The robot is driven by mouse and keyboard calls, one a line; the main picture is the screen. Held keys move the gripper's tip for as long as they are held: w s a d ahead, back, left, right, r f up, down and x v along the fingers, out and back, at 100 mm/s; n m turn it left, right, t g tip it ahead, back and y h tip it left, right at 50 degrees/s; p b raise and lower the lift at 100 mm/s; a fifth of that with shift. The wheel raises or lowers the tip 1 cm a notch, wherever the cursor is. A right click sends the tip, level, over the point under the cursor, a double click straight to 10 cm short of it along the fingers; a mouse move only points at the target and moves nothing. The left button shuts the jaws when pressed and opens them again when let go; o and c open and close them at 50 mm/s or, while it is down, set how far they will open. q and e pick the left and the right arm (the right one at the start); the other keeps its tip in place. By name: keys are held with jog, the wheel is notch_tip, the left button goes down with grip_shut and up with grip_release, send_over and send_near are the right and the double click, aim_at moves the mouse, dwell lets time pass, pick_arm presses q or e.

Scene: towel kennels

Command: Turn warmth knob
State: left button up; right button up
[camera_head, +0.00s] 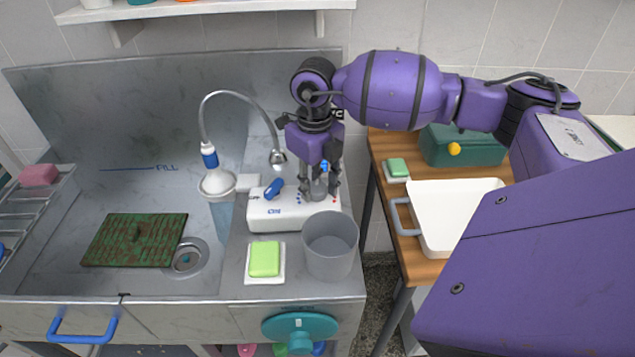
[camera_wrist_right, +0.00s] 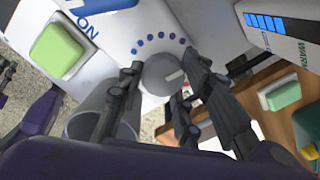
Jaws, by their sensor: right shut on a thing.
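The warmth knob (camera_wrist_right: 160,75) is a round grey dial with a pale pointer mark, on top of a white control box (camera_head: 262,224). A display panel (camera_wrist_right: 268,22) lettered WARM shows several lit blue bars.
A blue lever (camera_head: 272,189) sits left of the knob on the box. A grey cup (camera_head: 330,248) and a green sponge (camera_head: 265,259) stand in front. A hose shower head (camera_head: 217,183) hangs left, over the sink. A white tray (camera_head: 455,190) lies on the wooden table at right.

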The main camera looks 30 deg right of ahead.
aim_at(314, 188)
jog(key=shift+a+m, duration=0.25)
jog(key=shift+m, duration=0.25)
jog(key=shift+f+m+p, duration=0.1)
jog(key=shift+m+p, duration=0.2)
jog(key=shift+m, duration=0.2)
jog(key=o, duration=1)
jog(key=shift+a, duration=0.1)
jog(key=shift+d, duration=0.2)
jog(key=shift+w+r, duration=0.1)
jog(key=shift+r, duration=0.4)
notch_tip(314, 188, up, 11)
jog(key=shift+r, duration=0.1)
